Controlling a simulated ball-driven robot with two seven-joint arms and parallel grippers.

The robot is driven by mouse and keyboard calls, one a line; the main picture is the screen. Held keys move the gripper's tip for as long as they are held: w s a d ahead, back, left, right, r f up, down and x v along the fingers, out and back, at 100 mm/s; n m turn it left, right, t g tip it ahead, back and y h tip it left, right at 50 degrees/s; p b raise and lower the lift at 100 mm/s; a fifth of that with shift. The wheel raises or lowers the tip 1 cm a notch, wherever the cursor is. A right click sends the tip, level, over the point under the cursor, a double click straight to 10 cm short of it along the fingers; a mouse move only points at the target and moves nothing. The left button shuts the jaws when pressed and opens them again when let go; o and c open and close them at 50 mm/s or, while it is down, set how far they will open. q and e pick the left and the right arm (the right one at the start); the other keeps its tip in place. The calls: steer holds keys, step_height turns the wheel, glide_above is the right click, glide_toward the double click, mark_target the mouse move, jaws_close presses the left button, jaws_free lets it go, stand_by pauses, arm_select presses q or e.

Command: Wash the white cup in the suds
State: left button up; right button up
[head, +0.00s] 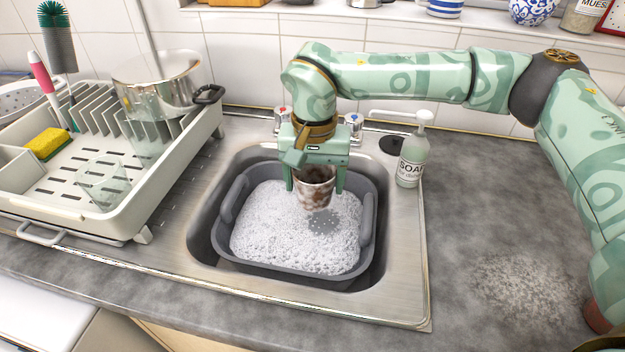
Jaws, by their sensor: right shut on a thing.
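My right gripper (316,180) points down over the sink and is shut on the white cup (314,188). The cup is stained with brown smears, and its inside looks dark. It is held upright, at or just above the suds (280,235); I cannot tell if its base touches them. The white suds fill a grey tub (368,220) in the steel sink. A greyish patch shows in the foam just below the cup. My left gripper is not in view.
A soap bottle (413,152) stands right of the sink, close under my right arm. A dish rack (140,222) on the left holds a pot (160,78), clear glasses and a yellow sponge (47,144).

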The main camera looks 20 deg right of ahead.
step_height(320, 180, down, 6)
steer(key=b, duration=0.4)
steer(key=shift+w, duration=0.1)
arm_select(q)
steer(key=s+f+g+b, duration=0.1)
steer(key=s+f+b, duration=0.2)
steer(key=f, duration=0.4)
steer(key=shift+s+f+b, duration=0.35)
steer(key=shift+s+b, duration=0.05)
arm_select(e)
step_height(320, 180, down, 13)
steer(key=shift+r, duration=0.1)
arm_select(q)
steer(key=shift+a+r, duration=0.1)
arm_select(e)
steer(key=shift+d, duration=0.15)
